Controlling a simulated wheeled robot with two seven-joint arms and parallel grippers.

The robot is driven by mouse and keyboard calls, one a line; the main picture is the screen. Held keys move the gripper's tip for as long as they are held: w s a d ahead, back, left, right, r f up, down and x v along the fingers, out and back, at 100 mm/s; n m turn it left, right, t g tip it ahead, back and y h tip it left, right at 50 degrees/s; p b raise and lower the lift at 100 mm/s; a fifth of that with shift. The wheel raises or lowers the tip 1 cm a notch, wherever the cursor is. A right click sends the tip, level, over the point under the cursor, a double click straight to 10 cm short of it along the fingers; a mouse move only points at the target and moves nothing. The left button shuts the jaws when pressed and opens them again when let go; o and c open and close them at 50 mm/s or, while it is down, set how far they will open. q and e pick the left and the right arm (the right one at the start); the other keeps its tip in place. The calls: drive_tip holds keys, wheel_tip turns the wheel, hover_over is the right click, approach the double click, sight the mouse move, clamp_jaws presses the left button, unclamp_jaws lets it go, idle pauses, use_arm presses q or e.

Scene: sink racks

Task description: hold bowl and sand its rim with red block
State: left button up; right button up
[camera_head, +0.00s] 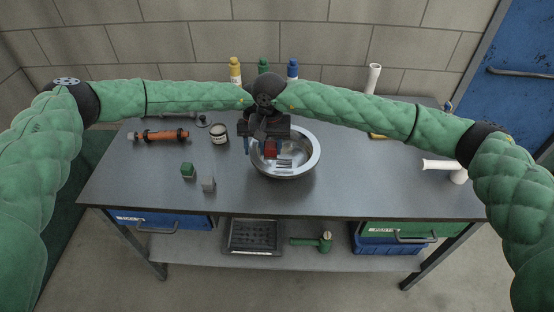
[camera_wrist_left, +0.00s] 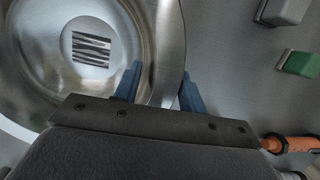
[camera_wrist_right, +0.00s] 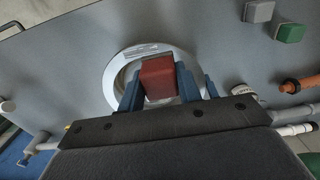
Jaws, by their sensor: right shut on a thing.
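A shiny metal bowl (camera_head: 309,165) sits on the table, its rim also showing in the right wrist view (camera_wrist_right: 113,72). My left gripper (camera_head: 248,146) is at the bowl's left side. In the left wrist view its blue fingers (camera_wrist_left: 161,85) stand apart, one on each side of the bowl wall (camera_wrist_left: 170,45). My right gripper (camera_wrist_right: 158,88) is shut on the red block (camera_wrist_right: 157,77) and holds it over the bowl. The red block (camera_head: 271,148) shows under the dark wrists in the head view. Whether it touches the rim is hidden.
A green block (camera_head: 187,170) and a grey block (camera_head: 208,184) lie left of the bowl. A small jar (camera_head: 219,134) and an orange tool (camera_head: 160,135) are farther left. Several bottles stand at the back. The table's front right is clear.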

use_arm(q)
drive_tip(key=o, duration=0.4)
drive_tip(key=shift+c, duration=0.2)
drive_tip(key=v, duration=1.2)
drive_tip(key=shift+w+f, duration=0.1)
